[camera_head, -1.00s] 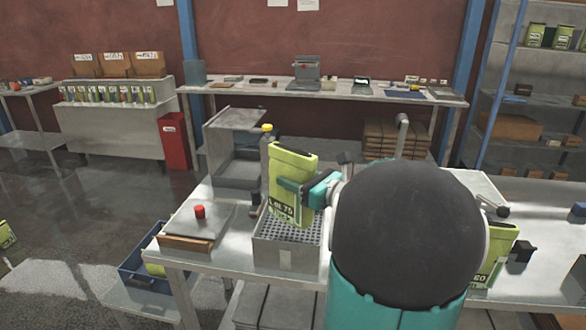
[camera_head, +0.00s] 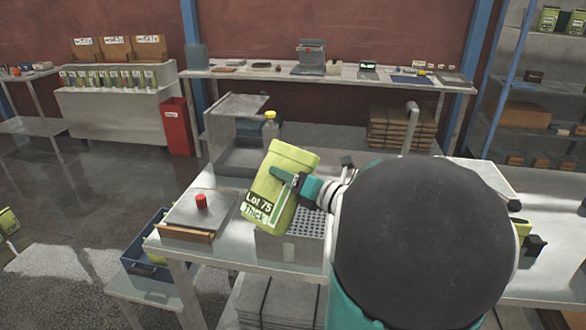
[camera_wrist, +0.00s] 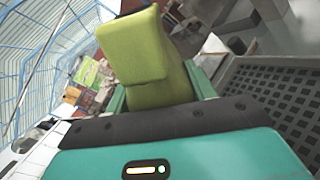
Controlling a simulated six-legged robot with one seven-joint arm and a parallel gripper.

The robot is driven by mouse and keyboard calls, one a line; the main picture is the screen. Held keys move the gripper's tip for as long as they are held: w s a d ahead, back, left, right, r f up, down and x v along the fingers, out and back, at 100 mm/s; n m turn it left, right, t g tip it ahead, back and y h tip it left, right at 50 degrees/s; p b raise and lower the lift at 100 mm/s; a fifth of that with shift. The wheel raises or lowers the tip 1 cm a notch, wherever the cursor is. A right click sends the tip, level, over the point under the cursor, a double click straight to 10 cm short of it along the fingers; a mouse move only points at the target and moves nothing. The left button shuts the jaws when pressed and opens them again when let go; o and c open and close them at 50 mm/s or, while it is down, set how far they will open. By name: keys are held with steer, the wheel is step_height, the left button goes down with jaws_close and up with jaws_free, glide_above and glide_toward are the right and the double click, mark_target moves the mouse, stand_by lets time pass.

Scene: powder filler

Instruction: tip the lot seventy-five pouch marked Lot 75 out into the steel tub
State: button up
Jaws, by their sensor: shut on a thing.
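The green Lot 75 pouch (camera_head: 283,180) is held in the air, its label reading "Lot 75 Thick". My teal gripper (camera_head: 291,183) is shut on its side. The pouch is tilted, its top leaning right and its bottom to the lower left. It overlaps the left part of the steel tub (camera_head: 290,250), which has a grid of holes in its top. In the wrist view the pouch (camera_wrist: 145,70) sits between my fingers (camera_wrist: 160,96), and the grid (camera_wrist: 275,100) lies at the right. No powder is seen leaving the pouch; its mouth is not clearly visible.
A flat steel plate with a red knob (camera_head: 201,201) lies left of the tub. A yellow-capped bottle (camera_head: 270,128) and an open grey hooded stand (camera_head: 222,130) are behind. A blue bin (camera_head: 135,267) is lower left.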

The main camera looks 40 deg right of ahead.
mark_target(282, 189)
steer(key=shift+w+a+f+m, duration=0.1)
steer(key=shift+a+f+m, duration=0.3)
steer(key=shift+m, duration=0.2)
steer(key=shift+s+a+f+m, duration=0.15)
steer(key=shift+f+m, duration=0.15)
steer(key=shift+m, duration=0.2)
steer(key=shift+s+a+f+m, duration=0.15)
steer(key=shift+f+m, duration=0.15)
steer(key=shift+m, duration=0.2)
steer(key=shift+w+a+f+m, duration=0.2)
steer(key=shift+a+f+m, duration=0.1)
steer(key=shift+m, duration=0.2)
steer(key=f+m, duration=0.4)
steer(key=shift+s+a+f, duration=0.1)
steer(key=shift+a+f, duration=0.15)
steer(key=shift+a, duration=0.1)
steer(key=shift+f+m, duration=0.2)
steer(key=shift+m, duration=0.4)
steer(key=shift+r+m, duration=0.1)
steer(key=shift+m, duration=1.2)
stand_by(0.4)
stand_by(0.4)
